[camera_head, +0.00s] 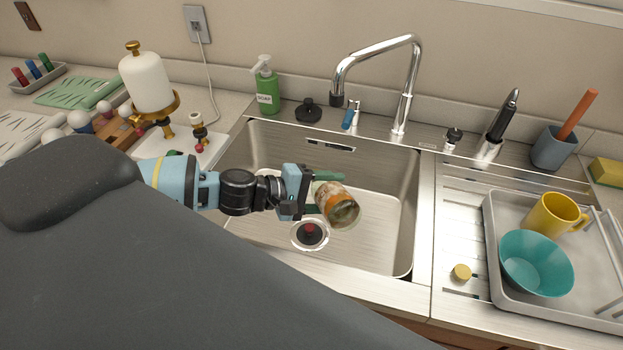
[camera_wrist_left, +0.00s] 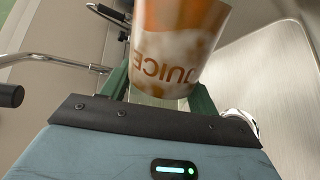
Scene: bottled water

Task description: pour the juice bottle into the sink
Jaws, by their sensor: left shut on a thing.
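The juice bottle (camera_head: 335,201) has an orange label and clear ends, and is tilted over the sink basin (camera_head: 378,210). In the left wrist view the bottle (camera_wrist_left: 178,45) shows the word JUICE upside down on its label. My left gripper (camera_head: 318,193) is shut on the bottle between its green fingers. It holds the bottle above the basin, near the drain (camera_head: 309,235). I cannot tell whether liquid is flowing out. A small yellow cap (camera_head: 461,272) lies on the drainboard. My right gripper is not in view.
The chrome faucet (camera_head: 405,80) arches behind the basin. A green soap bottle (camera_head: 266,88) stands at the back left. A tray (camera_head: 490,225) with a teal bowl (camera_head: 536,262) and yellow mug (camera_head: 554,214) is at the right. A white dispenser (camera_head: 147,82) stands left.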

